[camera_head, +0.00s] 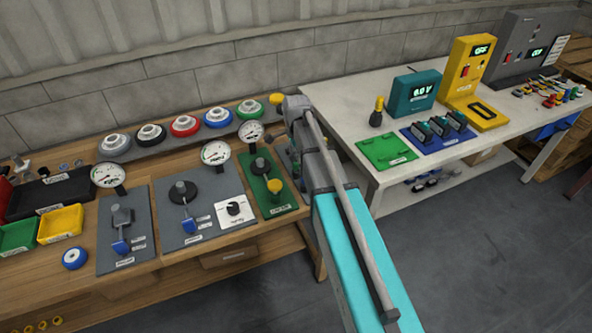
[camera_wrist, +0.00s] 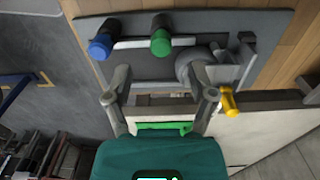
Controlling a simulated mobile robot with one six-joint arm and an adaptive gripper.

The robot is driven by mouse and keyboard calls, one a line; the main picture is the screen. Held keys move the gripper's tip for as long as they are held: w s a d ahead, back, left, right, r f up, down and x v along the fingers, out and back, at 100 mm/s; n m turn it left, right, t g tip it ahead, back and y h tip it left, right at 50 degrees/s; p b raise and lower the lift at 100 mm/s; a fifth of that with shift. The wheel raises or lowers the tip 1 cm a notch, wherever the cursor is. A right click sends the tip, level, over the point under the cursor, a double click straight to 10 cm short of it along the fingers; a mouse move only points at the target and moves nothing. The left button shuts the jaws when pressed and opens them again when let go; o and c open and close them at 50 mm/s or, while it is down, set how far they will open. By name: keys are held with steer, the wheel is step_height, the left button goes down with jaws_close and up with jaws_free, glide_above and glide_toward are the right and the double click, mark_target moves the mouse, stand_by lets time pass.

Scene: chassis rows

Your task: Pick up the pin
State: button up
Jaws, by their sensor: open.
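A small yellow piece (camera_wrist: 229,102), which may be the pin, shows in the wrist view just right of my gripper's right finger. A yellow knob (camera_head: 277,98) shows in the head view at the left of my gripper (camera_head: 293,108); I cannot tell whether it is the same piece. In the wrist view my gripper (camera_wrist: 160,70) is open, its fingers apart over a grey plate (camera_wrist: 230,30). Nothing is held between them. A blue cylinder (camera_wrist: 101,47) and a green cylinder (camera_wrist: 160,42) stand on the plate beyond the fingers. My arm hides part of the bench's right end in the head view.
The wooden bench (camera_head: 215,258) carries gauge panels, a row of coloured rings and a yellow tray (camera_head: 60,224). A white table (camera_head: 350,92) to the right holds a green plate (camera_head: 386,150), a teal meter (camera_head: 415,90) and a yellow unit (camera_head: 467,75).

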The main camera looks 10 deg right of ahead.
mark_target(296, 163)
steer(key=shift+f, duration=0.1)
steer(key=shift+w+f+b, duration=0.1)
steer(key=shift+f+b, duration=2.4)
steer(key=shift+b, duration=0.15)
jaws_close()
